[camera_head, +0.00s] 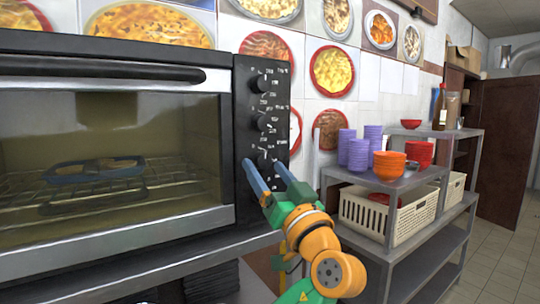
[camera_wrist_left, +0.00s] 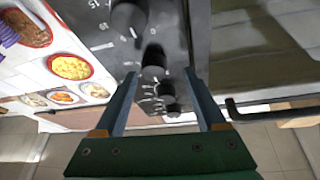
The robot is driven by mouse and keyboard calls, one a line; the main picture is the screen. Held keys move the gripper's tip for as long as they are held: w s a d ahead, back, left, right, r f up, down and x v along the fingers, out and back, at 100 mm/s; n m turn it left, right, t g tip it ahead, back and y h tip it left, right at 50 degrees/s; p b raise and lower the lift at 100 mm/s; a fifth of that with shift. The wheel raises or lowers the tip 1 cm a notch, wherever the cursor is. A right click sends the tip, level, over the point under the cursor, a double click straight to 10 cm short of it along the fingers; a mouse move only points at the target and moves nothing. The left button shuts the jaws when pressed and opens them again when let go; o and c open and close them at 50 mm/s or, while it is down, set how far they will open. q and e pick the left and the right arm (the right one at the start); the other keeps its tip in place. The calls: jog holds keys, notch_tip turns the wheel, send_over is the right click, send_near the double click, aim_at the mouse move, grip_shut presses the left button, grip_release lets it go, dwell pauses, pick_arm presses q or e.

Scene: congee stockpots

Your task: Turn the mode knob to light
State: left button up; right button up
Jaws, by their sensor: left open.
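The toaster oven's black control panel (camera_head: 265,110) carries a column of dark knobs: an upper knob (camera_head: 260,83), a middle knob (camera_head: 262,122) and a lower knob (camera_head: 265,160). Their labels are too small to tell which is the mode knob. My left gripper (camera_head: 265,166) is open at the lower part of the panel, its two blue fingers on either side of the lower knob in the head view. In the left wrist view a knob (camera_wrist_left: 153,60) shows between the fingertips. I cannot tell whether either finger touches a knob. My right gripper is not in view.
The oven's glass door (camera_head: 110,150) is shut, with a wire rack inside. A grey shelf (camera_head: 415,180) with bowls and a cream basket (camera_head: 365,215) stands to the right. Food pictures cover the wall behind. The floor at far right is clear.

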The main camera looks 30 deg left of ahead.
pick_arm(q)
jog(key=shift+w+a+r, duration=0.3)
jog(key=shift+a, duration=0.25)
jog(key=shift+w+a+f, duration=0.1)
jog(key=shift+w+f, duration=0.1)
jog(key=shift+w, duration=0.3)
jog(key=shift+c, duration=1)
jog(key=shift+s, duration=0.1)
grip_shut()
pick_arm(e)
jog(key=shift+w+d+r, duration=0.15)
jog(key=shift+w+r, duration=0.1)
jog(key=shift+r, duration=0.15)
